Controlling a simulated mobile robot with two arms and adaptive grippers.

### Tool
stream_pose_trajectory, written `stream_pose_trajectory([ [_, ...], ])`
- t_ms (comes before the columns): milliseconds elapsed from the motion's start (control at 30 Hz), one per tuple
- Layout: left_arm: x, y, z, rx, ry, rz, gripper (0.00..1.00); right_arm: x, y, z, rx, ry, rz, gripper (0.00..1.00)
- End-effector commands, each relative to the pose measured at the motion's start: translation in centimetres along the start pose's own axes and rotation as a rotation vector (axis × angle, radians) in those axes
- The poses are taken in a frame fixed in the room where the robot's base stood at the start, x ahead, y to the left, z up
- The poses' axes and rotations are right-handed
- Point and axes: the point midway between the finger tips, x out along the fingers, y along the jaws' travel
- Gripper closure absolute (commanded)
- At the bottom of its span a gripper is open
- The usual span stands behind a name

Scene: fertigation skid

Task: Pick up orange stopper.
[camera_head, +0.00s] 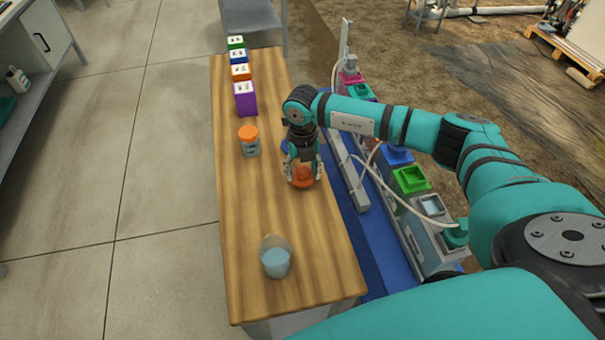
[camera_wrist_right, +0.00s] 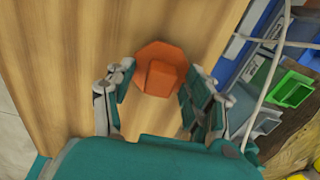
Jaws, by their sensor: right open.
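The orange stopper (camera_head: 302,180) lies on the wooden table near its right edge, below my right gripper (camera_head: 303,170). In the right wrist view, the orange stopper (camera_wrist_right: 160,72) shows a wide faceted base with a square knob on top. My right gripper (camera_wrist_right: 155,100) is open, with one finger on each side of the stopper. It points down over the stopper, and no contact is clear. In the head view, the fingers partly cover the stopper. My left gripper is not in view.
On the wooden table (camera_head: 245,210) stand a jar with an orange lid (camera_head: 248,140), a clear cup of bluish liquid (camera_head: 275,258) and a row of coloured boxes (camera_head: 245,100). A blue item, partly hidden, is behind my gripper. The skid with coloured sockets (camera_head: 410,180) and a white hose is right.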

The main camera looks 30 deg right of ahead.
Motion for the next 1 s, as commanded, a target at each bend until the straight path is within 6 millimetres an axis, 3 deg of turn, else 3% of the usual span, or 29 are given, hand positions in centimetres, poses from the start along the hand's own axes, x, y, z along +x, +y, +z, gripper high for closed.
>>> stream_pose_trajectory([
  [67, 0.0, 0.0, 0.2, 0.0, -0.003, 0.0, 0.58, 0.0, 0.0, 0.0, 0.0, 0.0, 0.0, 0.46],
  [433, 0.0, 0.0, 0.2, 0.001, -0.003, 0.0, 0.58, 0.0, 0.0, 0.0, 0.0, 0.0, 0.0, 0.93],
  [767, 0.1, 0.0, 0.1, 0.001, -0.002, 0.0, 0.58, -0.3, 0.0, 0.0, 0.001, -0.001, 0.001, 0.95],
  [1000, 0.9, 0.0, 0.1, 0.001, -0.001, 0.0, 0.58, -2.4, 0.0, 0.1, 0.001, -0.004, 0.002, 0.95],
])
